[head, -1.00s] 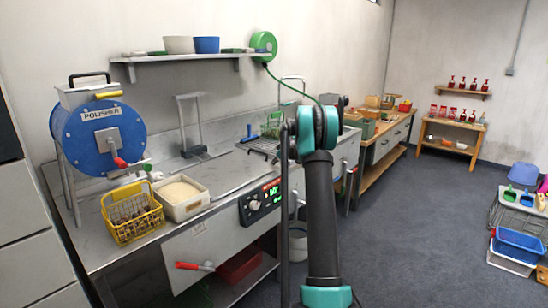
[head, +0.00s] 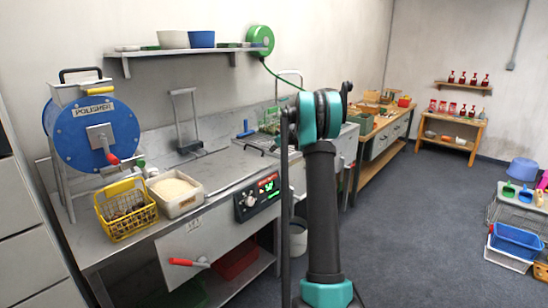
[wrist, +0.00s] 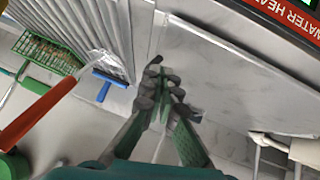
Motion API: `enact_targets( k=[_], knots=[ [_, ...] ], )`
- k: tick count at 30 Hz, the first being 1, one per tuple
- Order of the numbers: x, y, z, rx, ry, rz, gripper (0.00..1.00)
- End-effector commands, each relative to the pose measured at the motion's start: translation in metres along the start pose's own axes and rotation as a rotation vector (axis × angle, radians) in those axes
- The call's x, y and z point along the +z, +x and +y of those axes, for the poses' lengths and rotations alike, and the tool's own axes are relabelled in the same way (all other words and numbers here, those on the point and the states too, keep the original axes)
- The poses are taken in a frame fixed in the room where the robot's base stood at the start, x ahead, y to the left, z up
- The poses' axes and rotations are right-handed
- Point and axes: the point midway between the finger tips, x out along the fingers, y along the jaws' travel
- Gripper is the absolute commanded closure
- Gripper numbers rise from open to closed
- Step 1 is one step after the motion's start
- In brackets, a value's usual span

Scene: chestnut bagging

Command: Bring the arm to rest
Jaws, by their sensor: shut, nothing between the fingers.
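My arm (head: 322,200) stands upright in the middle of the head view, black with teal joints. My gripper (wrist: 165,88) shows in the wrist view with its dark fingers brought together, shut and empty, above a grey metal surface (wrist: 215,65). In the head view the fingers cannot be made out behind the arm's upper joint (head: 320,115).
A steel counter (head: 225,165) runs along the wall, with the blue polisher (head: 92,132), a yellow basket (head: 126,208) and a white tray (head: 175,193). A green basket (wrist: 48,50) and a red handle (wrist: 45,115) show in the wrist view.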

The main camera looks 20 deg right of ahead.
Motion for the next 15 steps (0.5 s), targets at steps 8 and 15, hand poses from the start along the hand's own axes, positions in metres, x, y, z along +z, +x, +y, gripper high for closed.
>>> enact_targets(
  k=[8, 15],
  knots=[
    [-0.001, -0.057, 0.009, 0.0, 0.002, 0.002, 1.0],
    [-0.001, -0.079, 0.012, 0.0, 0.002, 0.002, 1.0]
  ],
)
